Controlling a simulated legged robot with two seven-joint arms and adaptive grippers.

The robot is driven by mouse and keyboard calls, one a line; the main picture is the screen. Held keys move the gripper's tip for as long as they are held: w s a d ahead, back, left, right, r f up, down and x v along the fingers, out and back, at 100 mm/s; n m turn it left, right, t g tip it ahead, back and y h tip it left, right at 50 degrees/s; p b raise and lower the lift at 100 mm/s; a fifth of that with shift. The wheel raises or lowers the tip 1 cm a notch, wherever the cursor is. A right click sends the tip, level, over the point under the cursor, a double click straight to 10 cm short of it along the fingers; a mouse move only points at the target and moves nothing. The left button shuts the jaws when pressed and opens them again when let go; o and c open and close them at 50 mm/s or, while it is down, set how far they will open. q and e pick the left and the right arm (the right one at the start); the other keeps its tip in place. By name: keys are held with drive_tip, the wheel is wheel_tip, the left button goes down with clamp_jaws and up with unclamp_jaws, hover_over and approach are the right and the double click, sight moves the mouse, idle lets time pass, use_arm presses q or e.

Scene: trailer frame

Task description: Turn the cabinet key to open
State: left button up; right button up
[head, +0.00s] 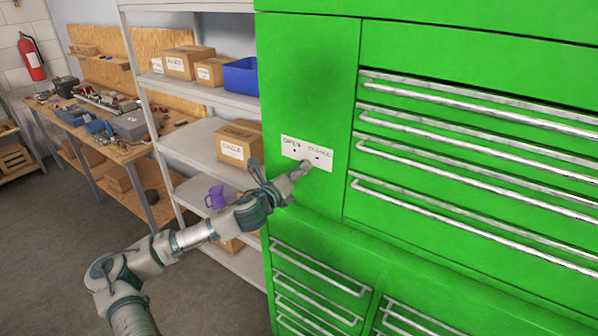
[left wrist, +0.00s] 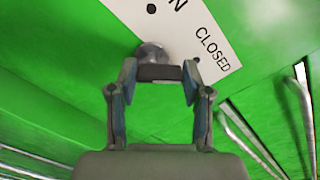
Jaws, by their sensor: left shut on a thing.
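The green cabinet (head: 310,70) has a white plate (head: 298,146) on its front, lettered OPEN on the left and CLOSED on the right, with a dark dot under each word. The plate (left wrist: 195,22) is tilted in the left wrist view, where only the end of the first word shows. My left gripper (head: 297,174) is at the plate's lower edge. In the left wrist view its fingers are shut on the dark grey key (left wrist: 159,73), which sits at a round metal lock (left wrist: 151,53). In the head view the gripper hides the key. My right gripper is not in view.
Drawers with long metal handles (head: 450,125) lie right of the plate and more lie below it. A grey shelf (head: 190,135) stands to the left with cardboard boxes, a blue bin (head: 241,76) and a purple mug (head: 215,197). A workbench (head: 110,130) stands farther back.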

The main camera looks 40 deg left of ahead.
use_arm(q)
drive_tip(key=shift+a, duration=0.15)
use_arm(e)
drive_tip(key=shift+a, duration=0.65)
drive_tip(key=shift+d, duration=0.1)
use_arm(q)
drive_tip(key=n+b, duration=0.1)
drive_tip(key=n, duration=0.3)
drive_tip(key=n+b, duration=0.1)
drive_tip(key=n, duration=0.3)
drive_tip(key=a+n+b, duration=0.1)
drive_tip(key=n, duration=0.3)
drive_tip(key=shift+b, duration=0.35)
drive_tip(key=shift+a+f+n+b, duration=0.15)
drive_tip(key=shift+n+b, duration=0.2)
drive_tip(key=shift+n, duration=1.1)
drive_tip(key=shift+f+n+b, duration=0.15)
drive_tip(key=shift+n+b, duration=0.15)
drive_tip(key=shift+n, duration=1.15)
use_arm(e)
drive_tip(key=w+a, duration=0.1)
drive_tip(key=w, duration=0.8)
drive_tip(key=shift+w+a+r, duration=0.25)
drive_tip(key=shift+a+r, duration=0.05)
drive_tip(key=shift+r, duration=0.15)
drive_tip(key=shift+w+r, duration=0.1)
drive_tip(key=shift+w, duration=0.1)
